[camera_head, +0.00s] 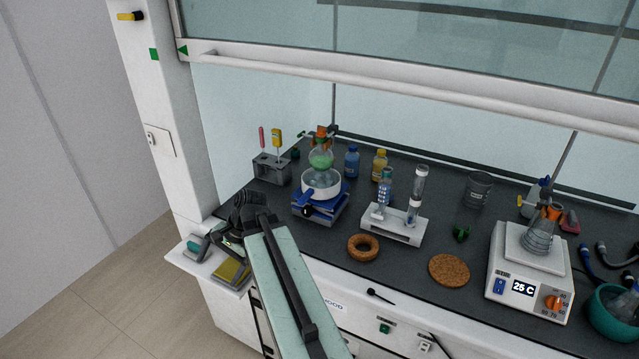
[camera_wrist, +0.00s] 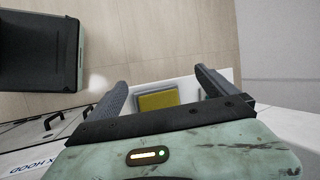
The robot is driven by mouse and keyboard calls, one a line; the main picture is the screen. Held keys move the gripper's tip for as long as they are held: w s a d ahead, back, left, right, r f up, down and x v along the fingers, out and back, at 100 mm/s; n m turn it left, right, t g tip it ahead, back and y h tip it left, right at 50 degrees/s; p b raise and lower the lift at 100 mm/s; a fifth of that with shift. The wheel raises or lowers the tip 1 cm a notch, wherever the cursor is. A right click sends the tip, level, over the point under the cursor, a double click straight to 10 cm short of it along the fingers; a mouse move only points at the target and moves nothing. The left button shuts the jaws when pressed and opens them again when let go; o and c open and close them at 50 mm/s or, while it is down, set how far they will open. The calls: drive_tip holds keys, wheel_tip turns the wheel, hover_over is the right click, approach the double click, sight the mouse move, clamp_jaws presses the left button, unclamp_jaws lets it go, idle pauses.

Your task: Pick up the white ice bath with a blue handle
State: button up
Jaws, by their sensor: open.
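The white ice bath (camera_head: 325,185) with a blue handle (camera_head: 306,202) stands on a blue lab jack (camera_head: 322,209) inside the fumehood. A round flask with green liquid (camera_head: 320,160) sits in or just above it. My gripper (camera_head: 245,207) is at the hood's front left corner, left of the ice bath and apart from it. In the wrist view my gripper (camera_wrist: 160,85) is open and empty, with its fingers above a side shelf. The ice bath does not show in the wrist view.
A grey rack (camera_head: 271,168) stands left of the ice bath, and a white vial stand (camera_head: 393,226) to its right. A cork ring (camera_head: 363,247) lies in front. The side shelf (camera_head: 191,263) holds a yellow sponge (camera_wrist: 158,100). The raised sash (camera_head: 400,78) crosses above.

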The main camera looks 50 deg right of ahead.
drive_tip(key=d+r+m+t, duration=0.1)
drive_tip(key=d+r+m, duration=0.1)
drive_tip(key=d, duration=0.3)
drive_tip(key=s+d+r+m+t, duration=0.1)
drive_tip(key=d+r+m+t, duration=0.1)
drive_tip(key=d+m, duration=0.2)
drive_tip(key=s+d+r+m+t+p, duration=0.1)
drive_tip(key=d+r+m, duration=0.2)
drive_tip(key=d, duration=0.2)
drive_tip(key=shift+d+m+t+y, duration=0.3)
drive_tip(key=shift+d+y, duration=0.1)
drive_tip(key=s+d+r+m+t, duration=0.2)
drive_tip(key=d+r+m, duration=0.15)
drive_tip(key=d, duration=0.35)
drive_tip(key=m+t+h+p, duration=0.1)
drive_tip(key=m+t+h, duration=0.2)
drive_tip(key=m, duration=0.4)
approach(307, 195)
drive_tip(key=w, duration=0.1)
drive_tip(key=shift+n, duration=0.35)
drive_tip(key=b+x, duration=0.3)
drive_tip(key=x, duration=0.5)
drive_tip(key=shift+f, duration=0.2)
drive_tip(key=shift+w, duration=0.15)
drive_tip(key=shift+r, duration=0.15)
clamp_jaws()
drive_tip(key=shift+r, duration=0.1)
